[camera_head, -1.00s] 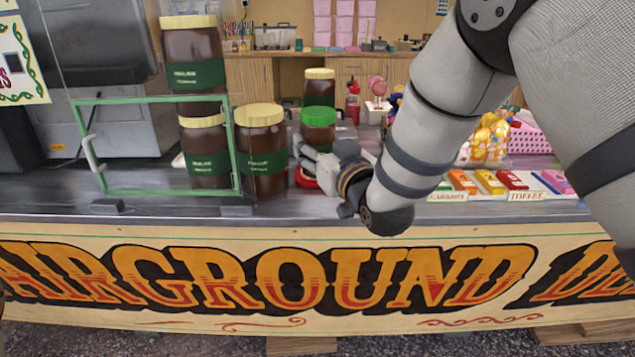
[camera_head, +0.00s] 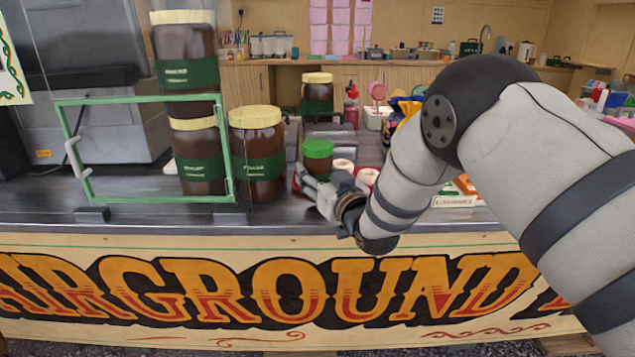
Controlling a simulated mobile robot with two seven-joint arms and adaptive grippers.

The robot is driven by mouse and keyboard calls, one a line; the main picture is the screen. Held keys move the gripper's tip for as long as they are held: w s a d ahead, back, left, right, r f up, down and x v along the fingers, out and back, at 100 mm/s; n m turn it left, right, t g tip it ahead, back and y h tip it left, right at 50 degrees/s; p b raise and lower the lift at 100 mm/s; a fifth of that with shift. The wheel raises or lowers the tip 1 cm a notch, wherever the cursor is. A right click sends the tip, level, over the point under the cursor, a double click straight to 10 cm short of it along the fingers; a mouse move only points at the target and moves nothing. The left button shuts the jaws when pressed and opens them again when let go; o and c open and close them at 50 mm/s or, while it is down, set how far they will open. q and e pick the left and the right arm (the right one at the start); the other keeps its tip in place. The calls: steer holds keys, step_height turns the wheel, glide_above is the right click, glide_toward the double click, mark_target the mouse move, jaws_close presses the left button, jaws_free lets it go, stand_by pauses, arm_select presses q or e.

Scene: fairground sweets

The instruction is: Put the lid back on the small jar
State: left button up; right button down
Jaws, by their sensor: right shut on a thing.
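A small brown jar with a green lid (camera_head: 317,149) stands out at the middle of the counter, right of the big jars. The lid sits on top of the brown body. My right gripper (camera_head: 312,187) is at the jar's lower part and is shut on the jar. Its fingers hide the jar's base, so I cannot tell whether it touches the counter. My left gripper is not in view.
White-topped round pots (camera_head: 343,165) are right beside the held jar. Another cream-lidded jar (camera_head: 317,78) stands farther back.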

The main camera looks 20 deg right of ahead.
steer(key=shift+f, duration=0.8)
steer(key=shift+f, duration=0.1)
steer(key=c, duration=0.7)
jaws_free()
steer(key=shift+f, duration=0.1)
steer(key=shift+c, duration=0.2)
